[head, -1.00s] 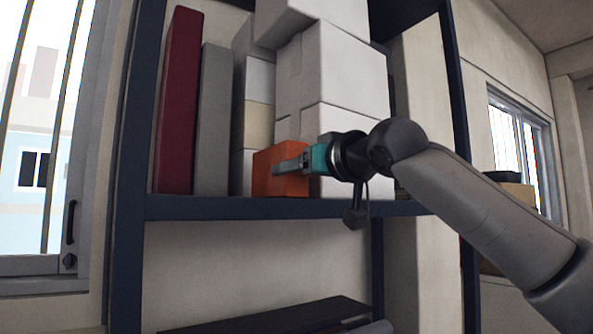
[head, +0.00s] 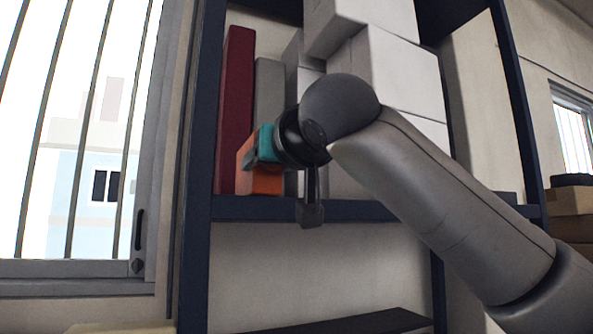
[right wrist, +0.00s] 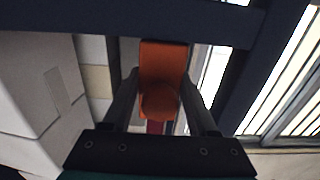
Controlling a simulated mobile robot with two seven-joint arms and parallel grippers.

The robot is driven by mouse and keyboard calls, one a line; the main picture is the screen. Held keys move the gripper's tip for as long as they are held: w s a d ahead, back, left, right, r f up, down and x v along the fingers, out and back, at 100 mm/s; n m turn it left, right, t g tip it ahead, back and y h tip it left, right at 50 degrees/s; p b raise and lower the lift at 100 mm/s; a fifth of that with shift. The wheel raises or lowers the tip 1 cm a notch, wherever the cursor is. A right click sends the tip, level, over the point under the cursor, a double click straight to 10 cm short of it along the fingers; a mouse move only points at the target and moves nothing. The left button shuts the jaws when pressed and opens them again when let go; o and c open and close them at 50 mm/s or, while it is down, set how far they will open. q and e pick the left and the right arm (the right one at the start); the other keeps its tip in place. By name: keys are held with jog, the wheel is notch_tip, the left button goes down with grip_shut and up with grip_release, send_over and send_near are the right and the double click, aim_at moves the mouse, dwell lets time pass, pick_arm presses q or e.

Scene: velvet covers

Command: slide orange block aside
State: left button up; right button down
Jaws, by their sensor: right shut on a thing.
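The orange block (head: 263,182) is at the left end of the dark shelf (head: 352,212), in front of the upright red book (head: 236,110) and grey book (head: 269,86). My right gripper (right wrist: 160,100) is shut on the block, with one finger on each side of it in the right wrist view, where the block (right wrist: 163,68) also shows. My left gripper is not in view.
White boxes (head: 390,72) are stacked on the shelf behind my right arm. A dark shelf post (head: 198,150) stands left of the block. A window (head: 85,150) is further left. A lower shelf board (head: 350,323) lies below.

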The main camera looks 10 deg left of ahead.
jog(key=shift+s+a, duration=0.25)
jog(key=shift+a, duration=0.15)
jog(key=c, duration=0.5)
grip_release()
jog(key=shift+d, duration=0.1)
jog(key=shift+s+d, duration=0.15)
jog(key=shift+s, duration=0.05)
jog(key=b+v, duration=0.5)
jog(key=v, duration=0.9)
jog(key=shift+s+b, duration=0.35)
jog(key=shift+b, duration=0.05)
